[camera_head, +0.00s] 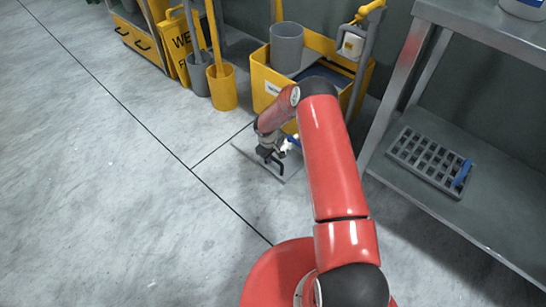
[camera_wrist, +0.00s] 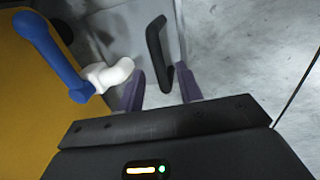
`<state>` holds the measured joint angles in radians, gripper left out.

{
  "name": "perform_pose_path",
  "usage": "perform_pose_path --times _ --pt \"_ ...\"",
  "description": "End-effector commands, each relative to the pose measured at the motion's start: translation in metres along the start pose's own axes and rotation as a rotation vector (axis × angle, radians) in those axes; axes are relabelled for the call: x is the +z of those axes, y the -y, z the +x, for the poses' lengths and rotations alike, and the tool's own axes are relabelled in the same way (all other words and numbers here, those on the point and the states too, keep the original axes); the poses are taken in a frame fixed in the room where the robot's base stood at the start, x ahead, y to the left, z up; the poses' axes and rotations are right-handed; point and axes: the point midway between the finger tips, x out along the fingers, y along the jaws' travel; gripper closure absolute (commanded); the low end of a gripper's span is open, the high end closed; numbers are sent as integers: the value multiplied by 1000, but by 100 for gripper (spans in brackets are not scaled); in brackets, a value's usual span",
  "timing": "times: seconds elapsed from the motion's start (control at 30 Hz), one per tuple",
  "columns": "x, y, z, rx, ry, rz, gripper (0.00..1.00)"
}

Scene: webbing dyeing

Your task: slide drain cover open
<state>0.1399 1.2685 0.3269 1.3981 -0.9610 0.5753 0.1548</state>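The drain cover (camera_head: 247,150) is a flat grey plate set in the floor, partly hidden by my arm in the head view. In the wrist view the grey plate (camera_wrist: 120,25) carries a black bar handle (camera_wrist: 157,42). My gripper (camera_wrist: 161,88) is open, with one purple finger on each side of the handle's near end as seen in the picture. I see no finger touching the handle. In the head view my gripper (camera_head: 271,160) is low over the plate.
A yellow cart (camera_head: 262,95) stands just behind the cover. A blue lever (camera_wrist: 50,58) on a white fitting (camera_wrist: 107,75) is close to my gripper's left. A metal shelf (camera_head: 480,190) with a grey grate (camera_head: 425,158) stands right. The floor at left is clear.

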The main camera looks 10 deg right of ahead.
Motion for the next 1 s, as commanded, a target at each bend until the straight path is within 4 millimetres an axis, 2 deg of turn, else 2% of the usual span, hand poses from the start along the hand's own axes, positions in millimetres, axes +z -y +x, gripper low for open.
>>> perform_pose_path --times 0.13,0.43,0.7,1.0 --pt "0 0 12 0 0 0 64" --pt "0 0 14 1 -1 0 64" --pt "0 0 14 0 -1 0 99" --pt "0 0 14 1 0 0 100"
